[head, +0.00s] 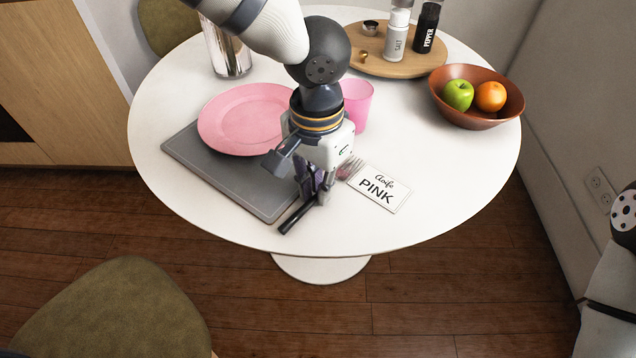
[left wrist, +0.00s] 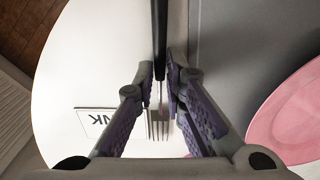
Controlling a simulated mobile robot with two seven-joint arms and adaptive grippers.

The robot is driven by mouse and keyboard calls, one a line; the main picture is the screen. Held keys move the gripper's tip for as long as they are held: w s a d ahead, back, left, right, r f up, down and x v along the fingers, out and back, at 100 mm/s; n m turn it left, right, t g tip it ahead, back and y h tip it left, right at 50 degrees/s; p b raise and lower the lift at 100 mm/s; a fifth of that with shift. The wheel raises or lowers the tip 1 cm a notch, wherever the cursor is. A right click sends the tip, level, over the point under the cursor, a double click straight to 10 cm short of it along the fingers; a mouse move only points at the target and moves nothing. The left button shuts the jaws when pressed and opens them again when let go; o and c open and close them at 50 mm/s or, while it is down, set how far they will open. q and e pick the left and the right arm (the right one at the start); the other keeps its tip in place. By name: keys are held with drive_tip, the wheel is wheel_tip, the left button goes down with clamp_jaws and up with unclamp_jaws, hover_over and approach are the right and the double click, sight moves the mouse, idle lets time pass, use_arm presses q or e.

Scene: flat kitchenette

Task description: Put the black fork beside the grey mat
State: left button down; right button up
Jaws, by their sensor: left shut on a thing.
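The black fork (head: 297,217) has a black handle and pale metal tines. My left gripper (head: 315,188) is shut on it, and the fingers hide its middle. The handle end points to the front of the table and the tines point to the back right. In the left wrist view the fork (left wrist: 159,42) runs between the fingers (left wrist: 161,88), alongside the mat's edge. The grey mat (head: 262,200) lies just left of the fork; it also shows in the left wrist view (left wrist: 228,60). I cannot tell whether the fork touches the table. My right gripper is out of view.
A pink plate (head: 245,120) sits on the mat, with a pink cup (head: 358,103) behind the gripper. A "PINK" name card (head: 379,189) lies close right of the fork. A fruit bowl (head: 477,112) and a wooden tray (head: 405,68) stand farther back. The table's right front is clear.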

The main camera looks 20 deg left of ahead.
use_arm(q)
drive_tip(key=shift+f, duration=0.15)
drive_tip(key=c, duration=1.9)
unclamp_jaws()
drive_tip(key=shift+c, duration=0.2)
